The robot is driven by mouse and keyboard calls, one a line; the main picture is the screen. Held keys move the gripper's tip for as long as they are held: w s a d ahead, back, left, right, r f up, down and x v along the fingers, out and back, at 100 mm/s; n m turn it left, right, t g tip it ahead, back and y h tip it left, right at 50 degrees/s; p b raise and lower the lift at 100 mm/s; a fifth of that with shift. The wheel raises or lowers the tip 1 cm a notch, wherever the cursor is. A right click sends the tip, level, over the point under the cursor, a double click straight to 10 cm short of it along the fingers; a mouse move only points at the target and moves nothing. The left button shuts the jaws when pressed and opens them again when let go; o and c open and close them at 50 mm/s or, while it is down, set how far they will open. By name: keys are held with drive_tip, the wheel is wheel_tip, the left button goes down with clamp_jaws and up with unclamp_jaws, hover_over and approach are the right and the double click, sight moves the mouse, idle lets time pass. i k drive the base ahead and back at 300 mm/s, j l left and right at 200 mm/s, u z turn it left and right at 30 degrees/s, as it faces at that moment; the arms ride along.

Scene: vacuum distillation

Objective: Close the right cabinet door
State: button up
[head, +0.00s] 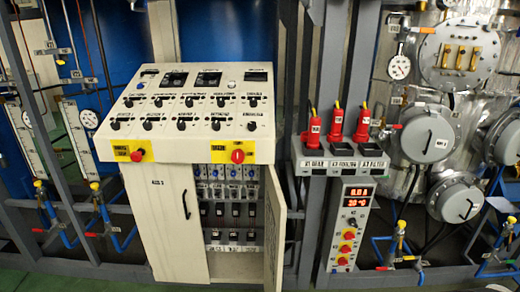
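The control cabinet stands in the middle of the head view, cream coloured, with a sloped panel of knobs on top. Its right cabinet door (274,232) is swung open toward me, seen nearly edge-on, hinged at the cabinet's right side. The open half shows rows of breakers and switches (232,207) inside. The left cabinet door (168,225) is shut and has a black handle. My gripper is not in view.
Pipes and valves (400,238) lie farther right, flowmeters and pipes (78,140) at left. Some green floor shows below.

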sight(275, 209)
drive_tip(key=i+l+u, duration=0.1)
drive_tip(key=l+u, duration=0.35)
drive_tip(key=l, duration=0.35)
drive_tip(key=l+u, duration=0.5)
drive_tip(key=l, duration=0.35)
drive_tip(key=i+j+z, duration=0.4)
drive_tip(key=i+j, duration=0.2)
drive_tip(key=j, duration=0.1)
